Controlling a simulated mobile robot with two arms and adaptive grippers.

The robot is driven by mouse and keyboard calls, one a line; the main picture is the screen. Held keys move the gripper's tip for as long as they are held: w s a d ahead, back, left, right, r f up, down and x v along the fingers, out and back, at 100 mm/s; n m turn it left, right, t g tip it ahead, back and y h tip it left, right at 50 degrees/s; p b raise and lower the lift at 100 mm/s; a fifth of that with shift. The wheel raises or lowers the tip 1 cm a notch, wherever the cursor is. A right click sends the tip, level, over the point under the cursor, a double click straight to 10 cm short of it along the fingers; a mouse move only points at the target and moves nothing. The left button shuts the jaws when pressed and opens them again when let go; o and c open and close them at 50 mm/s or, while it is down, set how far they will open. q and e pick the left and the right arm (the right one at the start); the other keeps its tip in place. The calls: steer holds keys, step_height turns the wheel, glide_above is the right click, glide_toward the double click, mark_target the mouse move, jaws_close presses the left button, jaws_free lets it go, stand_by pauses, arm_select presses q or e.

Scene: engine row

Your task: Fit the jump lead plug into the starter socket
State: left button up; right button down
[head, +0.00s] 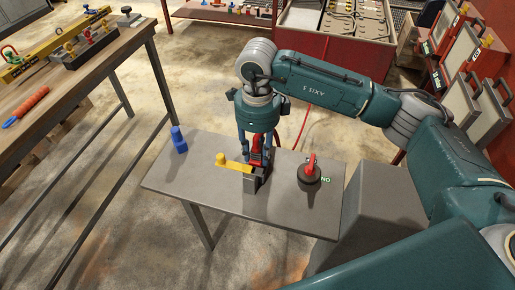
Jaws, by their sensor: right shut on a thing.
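My right gripper (256,158) points down over the small grey table and is shut on the red jump lead plug (257,143). A dark grey block (252,187), which looks like the starter socket, stands on the table directly below the plug. The fingers and plug hide the top of the block, so I cannot tell whether the plug touches it or sits in it. A yellow bar (237,166) with a yellow knob (220,159) extends left from the block. My left gripper is not in view.
A round dark switch with a red handle (310,166) stands right of the block on the grey table (210,190). A blue piece (178,140) stands at its left. A wooden workbench (75,85) with tools is at the left. A red lead (305,122) trails behind the gripper.

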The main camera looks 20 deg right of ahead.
steer(key=shift+w, duration=0.1)
steer(key=shift+f, duration=0.15)
steer(key=c, duration=1.3)
jaws_free()
